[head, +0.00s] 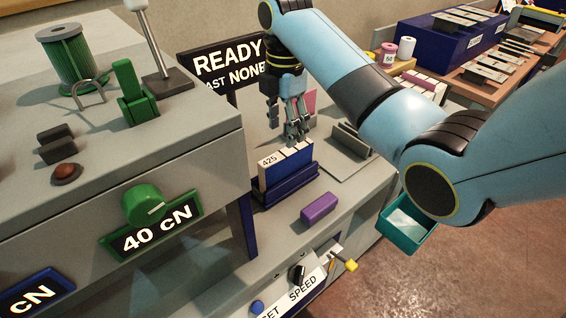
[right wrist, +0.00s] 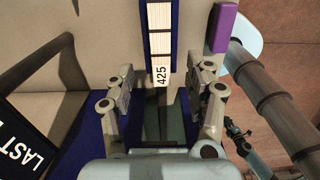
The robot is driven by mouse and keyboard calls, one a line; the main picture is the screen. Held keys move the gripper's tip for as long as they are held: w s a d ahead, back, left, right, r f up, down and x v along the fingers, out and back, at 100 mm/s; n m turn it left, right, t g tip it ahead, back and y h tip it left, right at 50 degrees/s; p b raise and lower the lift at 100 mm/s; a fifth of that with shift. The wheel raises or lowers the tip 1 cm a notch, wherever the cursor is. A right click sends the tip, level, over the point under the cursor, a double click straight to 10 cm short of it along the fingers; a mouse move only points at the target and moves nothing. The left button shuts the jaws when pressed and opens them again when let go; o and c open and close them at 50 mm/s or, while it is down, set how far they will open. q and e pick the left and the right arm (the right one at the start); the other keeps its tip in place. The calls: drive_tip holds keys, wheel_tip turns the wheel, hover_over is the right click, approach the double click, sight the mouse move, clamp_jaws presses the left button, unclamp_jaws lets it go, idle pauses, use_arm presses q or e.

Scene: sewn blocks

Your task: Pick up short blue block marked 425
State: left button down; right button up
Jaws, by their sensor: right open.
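The short blue block marked 425 (head: 284,166) stands upright in a dark blue holder (head: 290,191) on the grey machine bed. Its pale top edge is split into segments and carries the 425 label. The fingers lie to either side of the block's line. My left gripper is not in view.
A purple block (head: 319,208) lies in front of the holder. A READY sign (head: 222,64) stands behind it to the left. The tall grey housing (head: 215,150) rises on the left. A teal bin (head: 408,222) is at the right, below my arm.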

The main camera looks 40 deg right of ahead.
sight(286, 151)
wheel_tip(286, 151, down, 4)
drive_tip(key=shift+s+f, duration=0.1)
drive_tip(key=shift+s, duration=0.05)
drive_tip(key=f, duration=0.3)
drive_tip(key=f+p, duration=0.1)
drive_tip(key=f, duration=0.1)
drive_tip(key=shift+d+f, duration=0.25)
drive_tip(key=shift+f, duration=0.05)
clamp_jaws()
